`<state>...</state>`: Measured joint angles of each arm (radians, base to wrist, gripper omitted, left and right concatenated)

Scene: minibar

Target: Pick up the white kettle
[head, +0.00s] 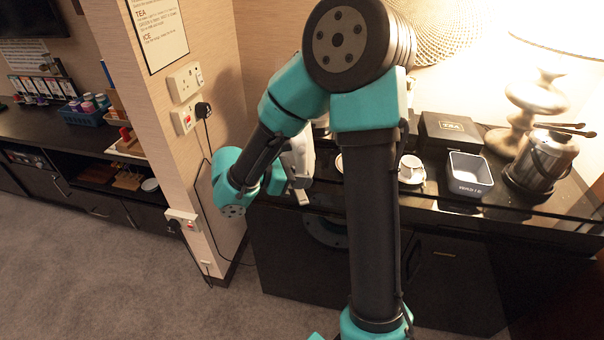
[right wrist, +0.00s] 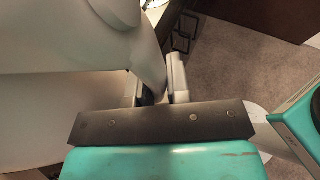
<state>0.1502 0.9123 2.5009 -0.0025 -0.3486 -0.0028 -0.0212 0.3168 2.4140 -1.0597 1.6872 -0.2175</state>
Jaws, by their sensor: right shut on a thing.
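The white kettle (right wrist: 60,100) fills the left side of the right wrist view, very close to the camera. My right gripper (right wrist: 157,85) is shut on a white curved part of it, which looks like the handle, between the two fingers. In the head view a pale part of the kettle (head: 297,158) shows beside my right arm, near the counter's left end. The arm hides most of the kettle there. My right gripper (head: 301,193) is small and partly hidden in that view. I cannot tell whether the kettle touches the counter. My left gripper is not in view.
On the dark counter (head: 470,212) stand a white cup on a saucer (head: 411,170), a black tea box (head: 450,128), a square container (head: 469,175), a metal ice bucket (head: 541,162) and a lamp (head: 535,95). A wall with sockets (head: 185,82) borders the left side.

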